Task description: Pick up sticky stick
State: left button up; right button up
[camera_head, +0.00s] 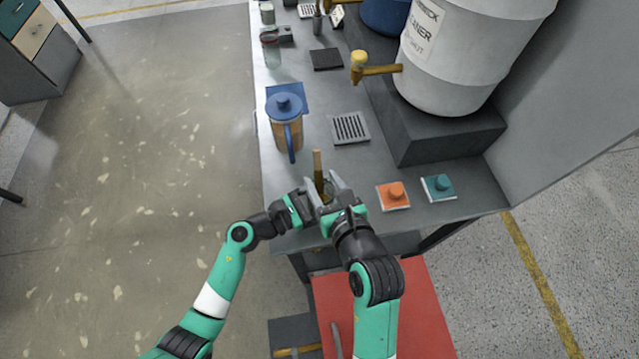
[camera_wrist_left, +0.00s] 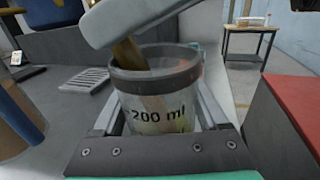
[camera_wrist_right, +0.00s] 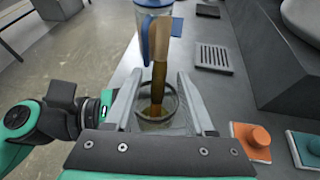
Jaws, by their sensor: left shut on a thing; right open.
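The sticky stick (camera_head: 317,163) is a brown wooden stick standing in a clear beaker. In the right wrist view the stick (camera_wrist_right: 159,66) rises between the fingers of my right gripper (camera_wrist_right: 158,78), which is open. The beaker (camera_wrist_left: 160,115), marked "200 ml", has a grey rim and sits between the fingers of my left gripper (camera_head: 314,197), which is shut on it. In the left wrist view the stick (camera_wrist_left: 128,54) leans toward the left side of the rim, and a right gripper finger partly covers it. The beaker's bottom is hidden.
A pitcher (camera_head: 287,125) with a blue lid stands behind the beaker on the grey bench. A drain grate (camera_head: 350,128), an orange button (camera_head: 393,193) and a teal button (camera_head: 438,186) are to the right. A white barrel (camera_head: 455,60) stands on a dark block.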

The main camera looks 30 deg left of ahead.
jog(key=shift+x, duration=1.45)
grip_shut()
